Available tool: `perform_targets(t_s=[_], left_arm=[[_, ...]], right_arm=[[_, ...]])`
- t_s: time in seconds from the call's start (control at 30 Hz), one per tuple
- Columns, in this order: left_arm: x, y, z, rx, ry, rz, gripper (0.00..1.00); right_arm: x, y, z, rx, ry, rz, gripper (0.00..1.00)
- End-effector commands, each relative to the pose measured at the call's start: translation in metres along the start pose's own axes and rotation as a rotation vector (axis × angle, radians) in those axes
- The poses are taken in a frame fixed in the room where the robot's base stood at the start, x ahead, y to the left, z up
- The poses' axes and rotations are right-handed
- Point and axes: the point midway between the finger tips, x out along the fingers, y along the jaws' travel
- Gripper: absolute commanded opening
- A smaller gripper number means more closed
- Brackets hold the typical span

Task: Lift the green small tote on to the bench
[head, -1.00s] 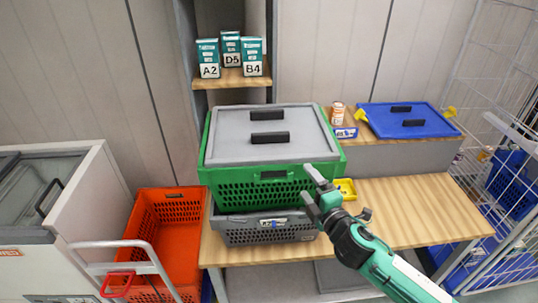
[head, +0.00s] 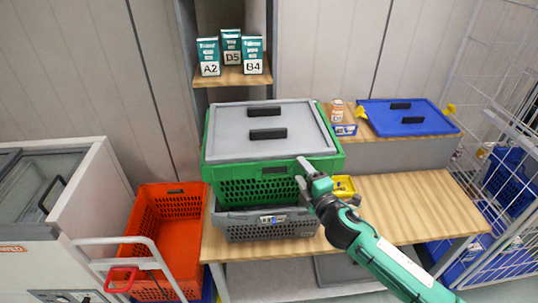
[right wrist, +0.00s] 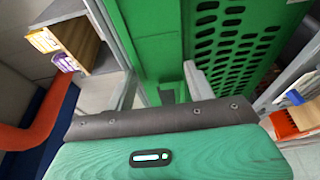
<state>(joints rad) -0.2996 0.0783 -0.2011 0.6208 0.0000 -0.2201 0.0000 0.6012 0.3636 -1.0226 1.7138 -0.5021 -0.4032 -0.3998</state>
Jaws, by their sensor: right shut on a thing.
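The green tote (head: 320,158), with a grey lid (head: 263,143) bearing two black handles, sits above a grey tote (head: 268,227) at the left end of the wooden bench (head: 410,205). My right gripper (head: 303,173) is at the green tote's front wall, toward its right corner. In the right wrist view the gripper (right wrist: 162,88) is shut on green tote structure (right wrist: 150,40) between its fingers, with the perforated wall to the right. The exact contact is partly hidden. My left gripper is not in view.
A blue-lidded tote (head: 405,120) and a small jar (head: 337,110) stand on the raised back shelf. A yellow bin (head: 343,187) sits right of the green tote. An orange tote (head: 165,200) stands left of the bench. The bench's right half is clear.

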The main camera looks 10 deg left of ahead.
Motion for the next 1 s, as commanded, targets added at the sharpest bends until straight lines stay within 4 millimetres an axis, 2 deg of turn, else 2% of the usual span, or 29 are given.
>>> perform_targets(t_s=[0.57,0.77,1.0], left_arm=[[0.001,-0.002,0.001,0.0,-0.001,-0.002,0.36],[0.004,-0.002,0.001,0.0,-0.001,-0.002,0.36],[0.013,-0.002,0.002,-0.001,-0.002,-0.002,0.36]], right_arm=[[0.001,0.013,0.0,-0.002,0.001,0.009,0.0],[0.001,0.039,0.0,-0.004,0.003,0.012,0.0],[0.0,0.096,-0.001,-0.005,0.005,0.014,0.0]])
